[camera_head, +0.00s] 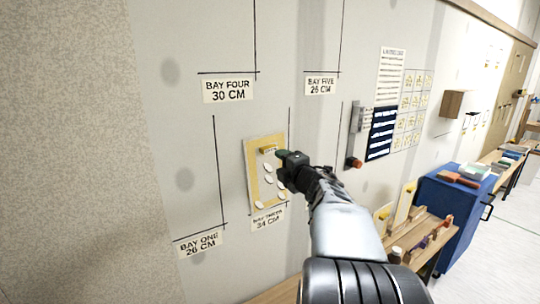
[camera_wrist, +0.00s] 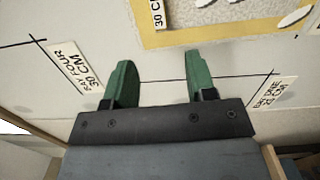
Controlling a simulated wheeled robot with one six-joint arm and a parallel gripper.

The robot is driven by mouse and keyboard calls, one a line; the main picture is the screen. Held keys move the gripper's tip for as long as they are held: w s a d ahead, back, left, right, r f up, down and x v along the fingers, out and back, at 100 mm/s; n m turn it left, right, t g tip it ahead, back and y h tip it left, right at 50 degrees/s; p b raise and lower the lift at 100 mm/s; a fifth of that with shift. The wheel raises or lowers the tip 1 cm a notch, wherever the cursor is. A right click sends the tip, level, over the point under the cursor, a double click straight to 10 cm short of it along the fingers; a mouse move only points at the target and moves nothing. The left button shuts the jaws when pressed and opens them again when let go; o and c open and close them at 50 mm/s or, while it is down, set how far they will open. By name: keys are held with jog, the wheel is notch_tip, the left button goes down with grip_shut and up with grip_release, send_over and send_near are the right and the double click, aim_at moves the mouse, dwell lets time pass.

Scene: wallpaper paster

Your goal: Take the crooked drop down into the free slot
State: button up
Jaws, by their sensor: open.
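The drop is a yellow-bordered panel (camera_head: 252,180) with white ovals, on the wall above a partly covered 34 CM label (camera_head: 268,221). A small yellow piece (camera_head: 267,149) is at its top. In the wrist view the panel's yellow border (camera_wrist: 220,37) crosses the top, with a white 30 CM tag (camera_wrist: 158,15) at its left end. My gripper (camera_head: 283,158) is at the panel's upper right in the head view and hides part of it. In the wrist view its green fingers (camera_wrist: 160,65) are apart with bare wall between them; the panel lies beyond the fingertips.
Bay four (camera_head: 229,90), bay five (camera_head: 321,84) and bay one (camera_head: 199,244) labels mark line-drawn bays; the wall above these labels looks bare. A grey holder with an orange end (camera_head: 355,162) hangs to the right. A wooden bench (camera_head: 425,228) and blue cabinet (camera_head: 452,205) stand at lower right.

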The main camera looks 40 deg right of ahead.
aim_at(266, 152)
jog(key=w, duration=0.3)
jog(key=w+p, duration=0.1)
jog(key=w, duration=0.3)
jog(key=w+d, duration=0.1)
jog(key=w, duration=0.2)
jog(key=shift+w+p, duration=0.25)
jog(key=shift+p, duration=0.1)
jog(key=shift+c, duration=0.4)
grip_shut()
